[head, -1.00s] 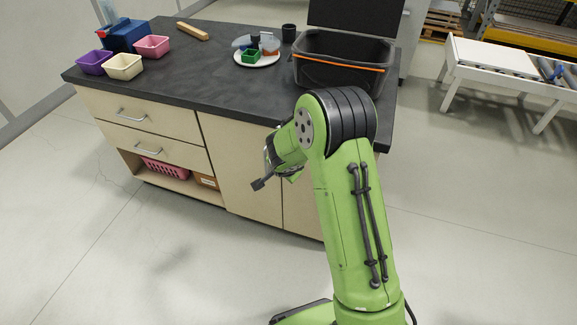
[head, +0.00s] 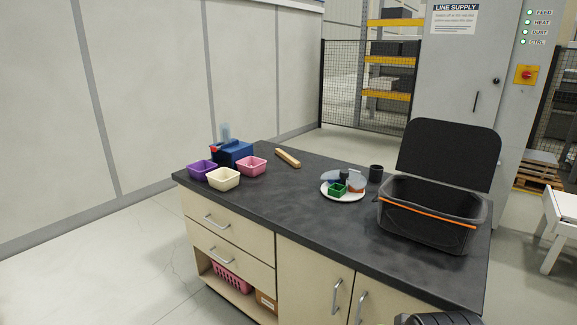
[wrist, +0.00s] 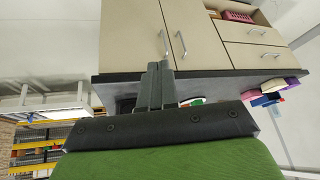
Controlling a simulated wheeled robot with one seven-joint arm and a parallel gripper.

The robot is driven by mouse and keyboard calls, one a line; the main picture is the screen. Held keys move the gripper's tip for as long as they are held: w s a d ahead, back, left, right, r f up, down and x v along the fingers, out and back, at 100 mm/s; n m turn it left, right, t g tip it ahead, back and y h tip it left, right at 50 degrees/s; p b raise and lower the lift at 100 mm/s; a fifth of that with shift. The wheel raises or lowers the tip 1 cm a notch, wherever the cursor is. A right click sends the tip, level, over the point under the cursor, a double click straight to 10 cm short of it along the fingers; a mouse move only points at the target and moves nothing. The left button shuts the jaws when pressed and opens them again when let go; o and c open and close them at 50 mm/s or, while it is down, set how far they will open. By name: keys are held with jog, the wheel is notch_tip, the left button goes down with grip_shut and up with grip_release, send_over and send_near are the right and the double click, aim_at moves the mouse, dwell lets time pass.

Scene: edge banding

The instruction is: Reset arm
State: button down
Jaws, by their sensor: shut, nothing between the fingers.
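My gripper (wrist: 158,85) shows in the wrist view with its two dark fingers together and nothing between them. It points toward the wooden cabinet doors and handles, which appear upside down there. In the head view the gripper is out of frame. Only a dark, ribbed part of my arm (head: 438,319) shows at the bottom edge, right of the middle.
Open floor lies to the left.

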jog(key=s+n, duration=0.3)
jog(key=s, duration=0.6)
notch_tip(320, 180, up, 13)
jog(key=p, duration=1.3)
jog(key=shift+s+a+r+y, duration=0.2)
jog(key=shift+s+a+y, duration=0.1)
jog(key=shift+a+y, duration=0.15)
